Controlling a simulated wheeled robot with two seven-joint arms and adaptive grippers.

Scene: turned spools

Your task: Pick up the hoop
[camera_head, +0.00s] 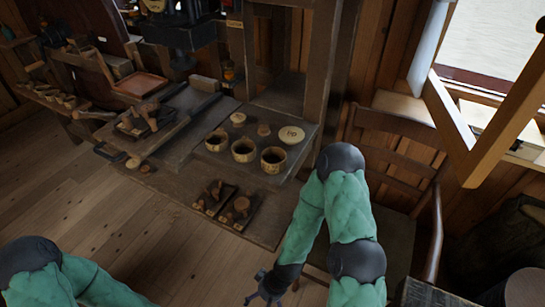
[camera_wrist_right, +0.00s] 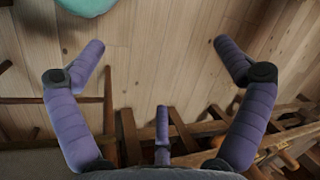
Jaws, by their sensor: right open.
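I cannot make out a hoop for certain in either view. My right gripper (camera_head: 265,287) hangs low over the floor at the bottom middle of the head view, in front of the bench and to the left of a chair. In the right wrist view my right gripper (camera_wrist_right: 159,46) has its purple fingers spread wide, with only wooden floor seen between the tips. It holds nothing. My left arm shows at the bottom left of the head view; its gripper is out of the picture.
A low dark bench (camera_head: 205,150) bears several round wooden cups (camera_head: 243,150) and a pale disc (camera_head: 291,135). Trays with wooden pieces (camera_head: 236,211) lie in front of it. A wooden chair (camera_head: 405,185) stands at right. The floor (camera_head: 120,235) at left is clear.

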